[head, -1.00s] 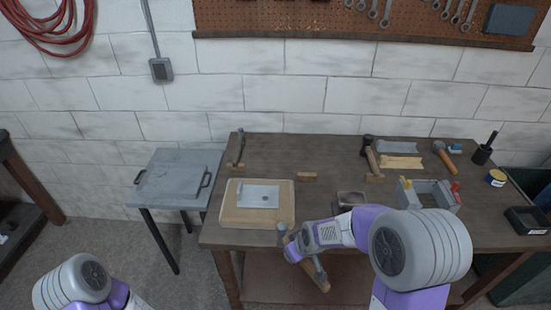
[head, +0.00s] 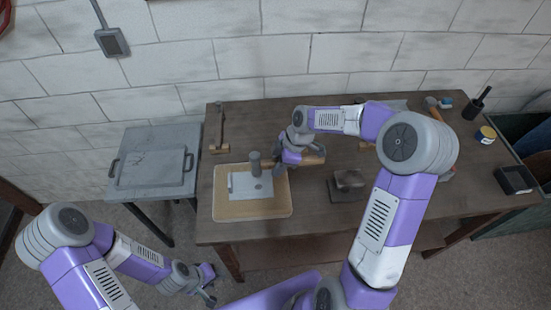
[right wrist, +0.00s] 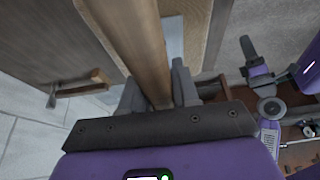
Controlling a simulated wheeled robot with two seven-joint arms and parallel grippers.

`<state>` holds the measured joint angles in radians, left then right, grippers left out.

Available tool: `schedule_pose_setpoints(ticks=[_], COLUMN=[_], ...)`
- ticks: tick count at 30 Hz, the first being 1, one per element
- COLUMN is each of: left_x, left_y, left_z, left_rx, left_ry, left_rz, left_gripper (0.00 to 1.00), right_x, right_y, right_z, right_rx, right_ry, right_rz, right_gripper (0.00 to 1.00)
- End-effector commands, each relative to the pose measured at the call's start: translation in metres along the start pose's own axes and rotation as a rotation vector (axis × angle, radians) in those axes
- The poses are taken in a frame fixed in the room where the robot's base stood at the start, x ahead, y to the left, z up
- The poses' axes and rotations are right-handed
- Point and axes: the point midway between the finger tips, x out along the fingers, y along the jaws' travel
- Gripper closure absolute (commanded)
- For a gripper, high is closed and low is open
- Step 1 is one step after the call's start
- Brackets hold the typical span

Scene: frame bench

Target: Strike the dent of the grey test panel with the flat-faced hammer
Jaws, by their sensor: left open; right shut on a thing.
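The grey test panel (head: 240,190) lies on a tan board at the bench's left front. Its dent (head: 258,187) shows as a small dark spot. My right gripper (head: 289,158) is shut on the wooden handle of the flat-faced hammer (head: 255,160), to the right of the panel. The grey hammer head stands upright over the panel, just behind the dent in the picture; I cannot tell its height. In the right wrist view the handle (right wrist: 139,45) runs between the fingers, with part of the panel beyond. My left gripper (head: 211,285) is open and empty in front of the bench.
A dark block (head: 348,183) sits right of the board. A grey side table (head: 150,170) stands left of the bench. A yellow tin (head: 486,135) and black tray (head: 515,181) are far right.

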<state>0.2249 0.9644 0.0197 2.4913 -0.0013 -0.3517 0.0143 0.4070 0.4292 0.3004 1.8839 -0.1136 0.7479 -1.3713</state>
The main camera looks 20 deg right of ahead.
Motion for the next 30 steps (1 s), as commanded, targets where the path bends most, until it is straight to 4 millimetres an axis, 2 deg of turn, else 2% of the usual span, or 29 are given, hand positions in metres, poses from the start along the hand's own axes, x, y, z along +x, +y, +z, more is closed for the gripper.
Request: schedule_pose_setpoints(ticks=[7,20,30], left_x=[0.004,0.033,0.033], left_y=[-0.001,-0.012,-0.012], left_z=[0.000,-0.002,-0.002], left_rx=[0.000,0.000,0.000], left_ry=[0.000,0.001,0.001], left_rz=[0.000,0.000,0.000], left_gripper=[0.57,0.57,0.57], right_x=[0.001,0.036,0.036], right_y=[0.000,0.000,0.000], right_z=[0.001,0.015,0.015], right_rx=[0.001,0.002,0.001], right_ry=[0.006,0.006,0.006], right_rz=[0.002,0.001,0.002], right_gripper=[1.00,1.00,1.00])
